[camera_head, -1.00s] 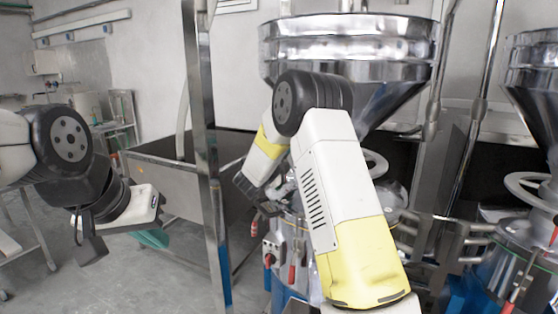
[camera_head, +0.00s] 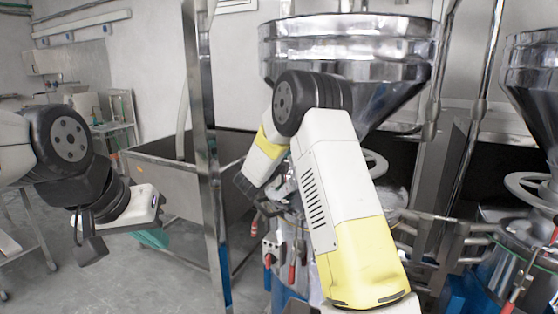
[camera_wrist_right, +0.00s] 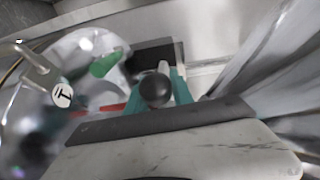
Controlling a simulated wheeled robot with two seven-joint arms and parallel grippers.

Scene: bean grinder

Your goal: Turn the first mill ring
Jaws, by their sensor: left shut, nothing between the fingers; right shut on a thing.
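The first mill stands behind my right arm, below a large steel hopper (camera_head: 345,50). Part of its pale mill ring (camera_head: 376,163) shows to the right of my arm; the arm hides the rest. My right gripper is largely hidden in the head view. In the right wrist view, my right gripper (camera_wrist_right: 154,92) has its teal fingers shut on a round black knob (camera_wrist_right: 155,89). I cannot tell how the knob joins the ring. My left gripper (camera_head: 90,240) is shut and empty at the left, away from the mill.
A second mill with its own pale ring (camera_head: 530,188) stands at the right. A steel post (camera_head: 208,160) rises left of the first mill. Behind it is a steel bin (camera_head: 170,175). The floor (camera_head: 130,285) at the lower left is clear.

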